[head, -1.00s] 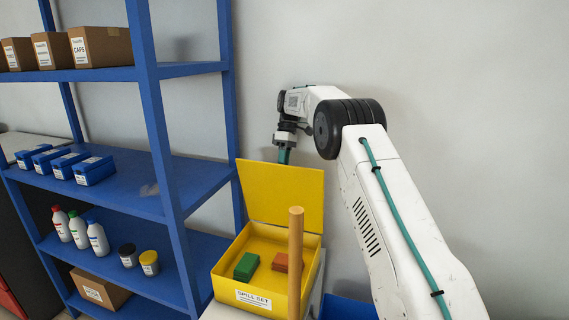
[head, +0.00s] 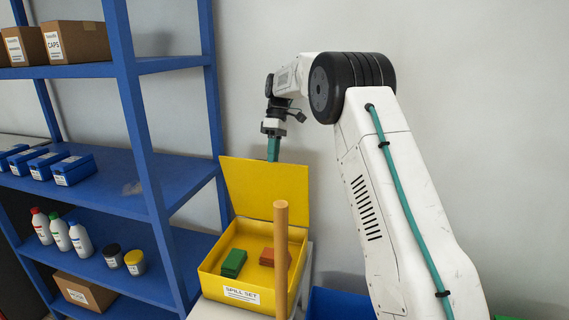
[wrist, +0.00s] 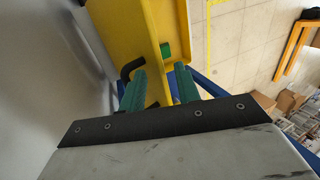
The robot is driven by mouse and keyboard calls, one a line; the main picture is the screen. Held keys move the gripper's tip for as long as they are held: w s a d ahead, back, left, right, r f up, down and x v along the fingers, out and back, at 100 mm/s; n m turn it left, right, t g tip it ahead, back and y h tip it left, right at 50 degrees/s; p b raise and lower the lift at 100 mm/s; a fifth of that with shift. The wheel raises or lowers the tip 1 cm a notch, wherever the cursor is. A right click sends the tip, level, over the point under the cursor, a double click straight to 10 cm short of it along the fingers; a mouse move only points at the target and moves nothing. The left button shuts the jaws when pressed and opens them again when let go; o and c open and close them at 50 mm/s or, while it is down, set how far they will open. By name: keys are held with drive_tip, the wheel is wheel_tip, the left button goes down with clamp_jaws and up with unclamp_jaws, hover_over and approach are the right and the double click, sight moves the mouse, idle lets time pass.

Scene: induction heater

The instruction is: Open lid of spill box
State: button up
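The yellow spill box (head: 240,294), labelled SPILL SET, stands at the lower middle of the head view. Its lid (head: 265,190) is open, standing steeply up at the back edge. A green block (head: 233,263) and an orange-red block (head: 268,257) lie inside. My gripper (head: 273,159) is at the lid's top edge, behind it; its fingertips are partly hidden there. The yellow lid (wrist: 120,30) and a black bent handle (wrist: 131,67) are close beside the fingers.
A wooden post (head: 281,250) stands in front of the box's right side. A blue shelf rack (head: 130,100) with boxes and bottles is on the left. The pale wall (head: 450,100) is close behind the lid and my arm.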

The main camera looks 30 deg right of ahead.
drive_tip(key=s+a, duration=0.1)
drive_tip(key=s, duration=0.9)
drive_tip(key=shift+a+r, duration=0.25)
drive_tip(key=shift+r, duration=0.2)
